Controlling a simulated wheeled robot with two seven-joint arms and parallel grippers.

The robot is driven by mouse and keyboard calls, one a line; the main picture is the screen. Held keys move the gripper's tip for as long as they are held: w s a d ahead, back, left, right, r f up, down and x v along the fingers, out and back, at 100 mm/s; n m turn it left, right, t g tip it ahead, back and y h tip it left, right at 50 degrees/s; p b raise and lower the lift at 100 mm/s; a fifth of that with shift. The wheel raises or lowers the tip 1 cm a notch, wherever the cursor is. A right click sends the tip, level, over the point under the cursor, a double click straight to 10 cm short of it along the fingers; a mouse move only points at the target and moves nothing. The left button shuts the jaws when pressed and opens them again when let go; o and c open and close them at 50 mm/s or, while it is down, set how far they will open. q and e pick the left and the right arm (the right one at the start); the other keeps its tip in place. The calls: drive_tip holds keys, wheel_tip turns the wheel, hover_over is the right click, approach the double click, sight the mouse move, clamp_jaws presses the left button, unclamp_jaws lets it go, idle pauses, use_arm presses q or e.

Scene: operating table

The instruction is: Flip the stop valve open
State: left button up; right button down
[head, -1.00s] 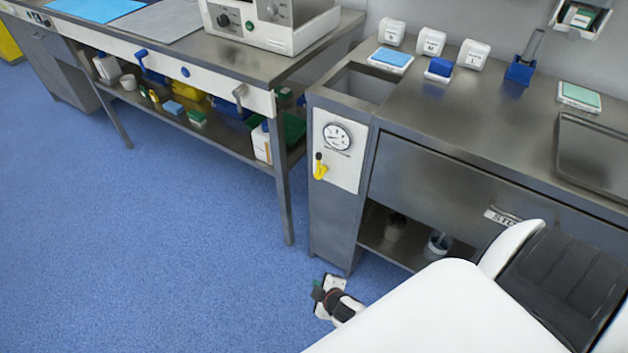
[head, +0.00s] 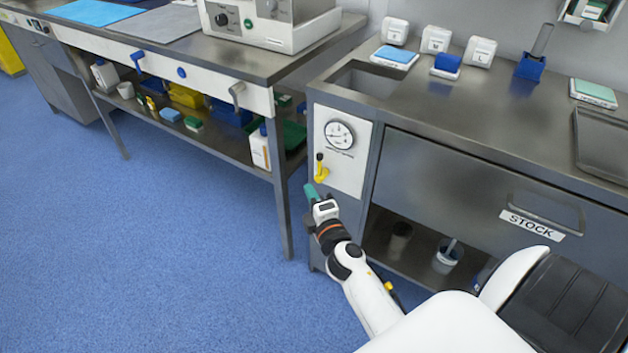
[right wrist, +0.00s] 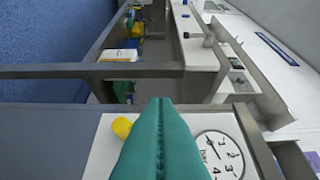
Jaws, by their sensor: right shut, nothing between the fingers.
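The stop valve is a yellow lever (head: 321,174) on a white panel (head: 350,170) at the front of the right-hand cabinet, below a round gauge (head: 340,135). Its yellow part hangs downward from a dark pin. My right gripper (head: 311,191) has teal fingers, and in the head view its tips show just below and left of the lever. In the right wrist view the fingers (right wrist: 160,105) are pressed together with nothing between them. There the yellow lever (right wrist: 121,127) shows just left of the fingers, partly hidden, and the gauge (right wrist: 220,153) is to their right. I cannot tell whether they touch the lever.
A steel bench (head: 280,60) with a loaded lower shelf stands to the left, its leg (head: 281,200) close by my gripper. A drawer (head: 470,190) labelled STOCK is to the right, with an open shelf below. The blue floor on the left is clear.

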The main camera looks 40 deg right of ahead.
use_arm(q)
drive_tip(key=shift+s+a+f+p, duration=0.15)
drive_tip(key=shift+s+f, duration=0.15)
drive_tip(key=shift+s, duration=0.15)
drive_tip(key=shift+s+d+f+p, duration=0.15)
drive_tip(key=shift+s+f, duration=0.15)
drive_tip(key=shift+s, duration=0.15)
use_arm(e)
drive_tip(key=w+d, duration=0.5)
drive_tip(key=w, duration=0.1)
drive_tip(key=shift+w+d, duration=0.35)
drive_tip(key=shift+w, duration=0.05)
use_arm(q)
drive_tip(key=shift+a+f, duration=0.1)
drive_tip(key=shift+a, duration=0.05)
